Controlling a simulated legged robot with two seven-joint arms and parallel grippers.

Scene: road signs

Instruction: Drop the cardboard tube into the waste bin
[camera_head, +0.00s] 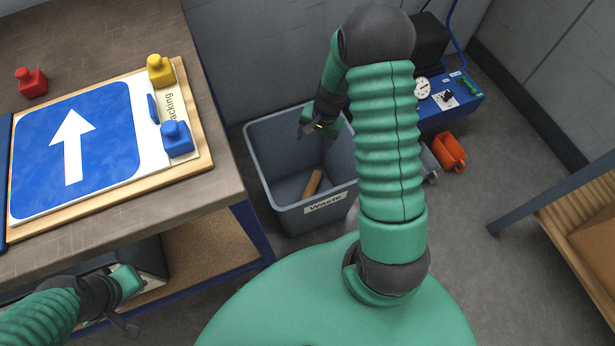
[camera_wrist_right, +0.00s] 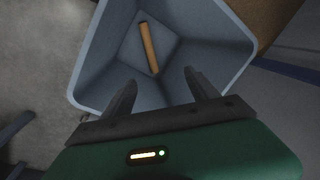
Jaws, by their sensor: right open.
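The brown cardboard tube (camera_head: 312,183) lies inside the grey waste bin (camera_head: 257,160), which has a label reading "Waste" on its front. In the right wrist view the tube (camera_wrist_right: 149,47) rests at the bottom of the bin (camera_wrist_right: 238,75). My right gripper (camera_head: 311,134) is over the bin, above the tube and apart from it. Its two fingers (camera_wrist_right: 160,88) are spread with nothing between them. My left gripper (camera_head: 134,308) is low at the left, beside the workbench; its finger opening is too unclear to tell.
A workbench (camera_head: 226,172) at left carries a blue arrow sign (camera_head: 110,140) on a board, with red (camera_head: 31,83), yellow (camera_head: 160,71) and blue (camera_head: 176,139) knobbed pieces. A blue machine (camera_head: 460,103) and an orange container (camera_head: 450,153) stand right of the bin.

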